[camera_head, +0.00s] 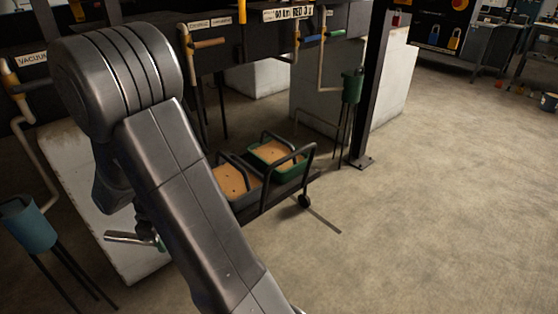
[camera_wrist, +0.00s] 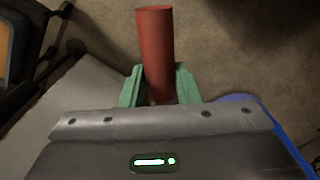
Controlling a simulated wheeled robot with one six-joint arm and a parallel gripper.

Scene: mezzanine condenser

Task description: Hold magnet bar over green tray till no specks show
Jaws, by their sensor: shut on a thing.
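The green tray (camera_head: 290,172) stands on a low cart and holds tan, sand-like material with a few tiny dark marks. A grey tray (camera_head: 252,203) with similar material stands in front of it, partly behind my arm. My gripper (camera_wrist: 160,88) has green fingers shut on a red cylinder (camera_wrist: 155,45), seemingly the magnet bar's grip. In the head view my gripper is mostly hidden behind my arm, left of the cart and apart from both trays. A pale metal bar (camera_head: 122,238) sticks out left beside a green fingertip there.
The cart has raised dark handles (camera_head: 308,165) around the trays. A dark post (camera_head: 368,90) stands behind it at right. A blue container on legs (camera_head: 27,226) stands at left. Pipes and valves line the back. The floor at right (camera_head: 440,200) is clear.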

